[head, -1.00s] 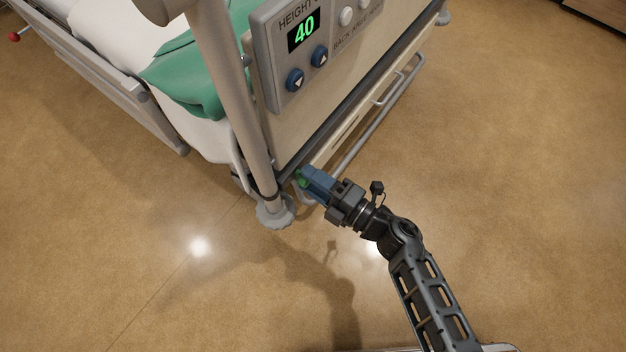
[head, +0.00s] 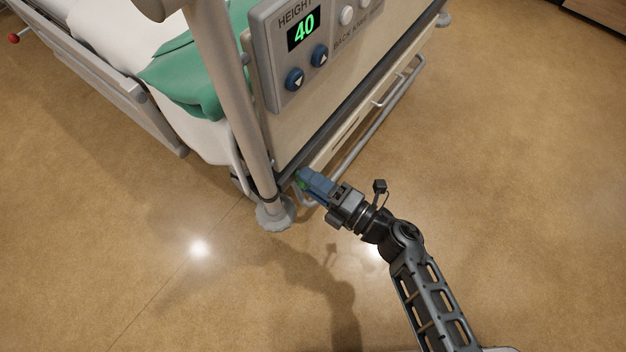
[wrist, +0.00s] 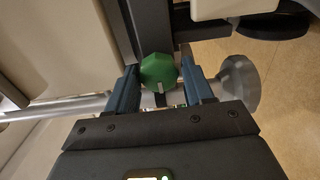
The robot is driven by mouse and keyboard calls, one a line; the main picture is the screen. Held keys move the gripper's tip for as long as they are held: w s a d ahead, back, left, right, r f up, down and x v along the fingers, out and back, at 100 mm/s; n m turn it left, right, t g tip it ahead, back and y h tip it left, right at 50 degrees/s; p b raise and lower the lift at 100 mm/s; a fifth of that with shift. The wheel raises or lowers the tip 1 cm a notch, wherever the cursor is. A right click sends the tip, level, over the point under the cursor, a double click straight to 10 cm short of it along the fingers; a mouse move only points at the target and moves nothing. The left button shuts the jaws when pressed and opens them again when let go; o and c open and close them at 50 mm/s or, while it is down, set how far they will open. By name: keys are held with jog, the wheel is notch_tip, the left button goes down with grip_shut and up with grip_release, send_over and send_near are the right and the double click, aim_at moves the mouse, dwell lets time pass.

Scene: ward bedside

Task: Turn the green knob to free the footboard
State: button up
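The green knob (wrist: 158,69) is faceted and has a pale mark on its near edge in the wrist view. In the head view only a small part of the knob (head: 302,181) shows, low at the bed's near corner beside the post. My gripper (wrist: 160,75) has its two blue fingers apart, one on each side of the knob. A narrow gap seems to remain beside the knob; contact is not clear. In the head view my gripper (head: 309,182) reaches the knob from the lower right. The footboard (head: 300,132) stands upright above it.
A control panel (head: 277,60) on the footboard reads 40. A pale bed post (head: 237,100) with a grey foot (head: 273,214) stands just left of my gripper. A metal rail (head: 377,128) runs low along the bed end. The floor (head: 500,170) to the right is clear.

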jog(key=shift+o, duration=1.4)
jog(key=p+v, duration=0.2)
jog(key=v, duration=0.5)
jog(key=shift+s+d, duration=0.25)
jog(key=shift+d, duration=0.1)
jog(key=s+d+r+m+t+h, duration=0.35)
jog(key=s+d+r+m, duration=0.25)
jog(key=s+m, duration=0.2)
jog(key=s+d+r+m+t+h, duration=0.3)
jog(key=s+d+r+m+h, duration=0.2)
jog(key=s+d+m, duration=0.15)
jog(key=s+d+r+m+g+h, duration=0.25)
jog(key=s+r+m+h, duration=0.35)
jog(key=s+r+m, duration=0.65)
notch_tip(320, 180, up, 33)
jog(key=w+m+p, duration=0.1)
jog(key=p, duration=3.1)
jog(key=shift+w+a+m+p, duration=0.25)
jog(key=shift+w+m+p, duration=0.05)
jog(key=shift+p, duration=0.1)
